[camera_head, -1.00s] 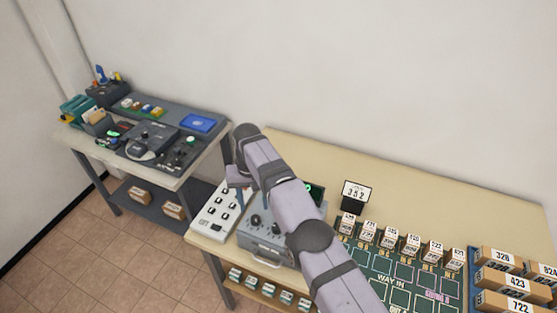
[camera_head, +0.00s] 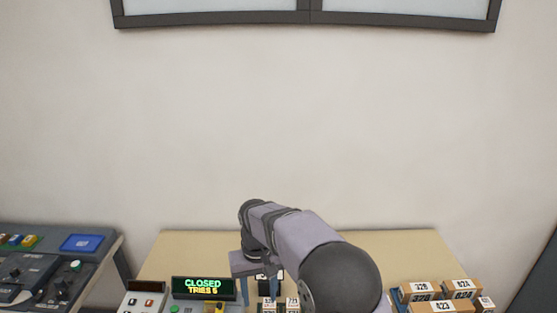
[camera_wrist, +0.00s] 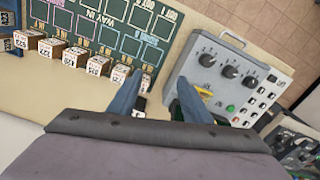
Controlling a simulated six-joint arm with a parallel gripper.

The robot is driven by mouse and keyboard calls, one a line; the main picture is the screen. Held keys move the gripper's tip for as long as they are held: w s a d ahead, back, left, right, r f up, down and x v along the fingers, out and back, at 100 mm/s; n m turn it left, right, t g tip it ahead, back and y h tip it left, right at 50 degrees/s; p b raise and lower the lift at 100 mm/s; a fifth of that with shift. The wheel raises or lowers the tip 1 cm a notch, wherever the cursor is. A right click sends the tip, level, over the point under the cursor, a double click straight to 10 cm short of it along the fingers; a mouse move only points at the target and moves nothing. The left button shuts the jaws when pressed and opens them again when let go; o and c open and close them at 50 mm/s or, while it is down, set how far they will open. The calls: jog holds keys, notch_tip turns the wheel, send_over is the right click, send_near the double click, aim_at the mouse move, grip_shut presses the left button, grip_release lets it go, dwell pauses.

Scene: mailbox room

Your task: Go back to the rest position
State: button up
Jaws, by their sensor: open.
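My gripper (camera_head: 253,284) hangs above the beige table (camera_head: 190,245) at the lower middle of the head view. In the wrist view my gripper (camera_wrist: 158,97) is open, its two blue-grey fingers apart with nothing held between them. Below it lie the grey control box (camera_wrist: 228,75) with knobs and buttons, and the dark green board (camera_wrist: 118,32) marked "WAY IN". In the head view the box's display (camera_head: 203,287) reads "CLOSED" and "TRIES 5". My arm hides part of the table.
Several small numbered boxes (camera_wrist: 97,65) stand in a row along the board's edge. Larger numbered parcels (camera_head: 428,294) stand at the right of the table. A side bench with a blue panel (camera_head: 82,242) is at the left. The wall behind is bare below a dark-framed window (camera_head: 305,15).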

jog(key=s+d+f+m+b, duration=0.1)
jog(key=s+d+f, duration=0.2)
jog(key=s+d, duration=0.7)
jog(key=s+d+f+m+b, duration=0.2)
jog(key=s+d, duration=0.7)
jog(key=s, duration=0.3)
jog(key=shift+s+d+f, duration=0.3)
jog(key=shift+d+f, duration=0.1)
jog(key=shift+c, duration=0.4)
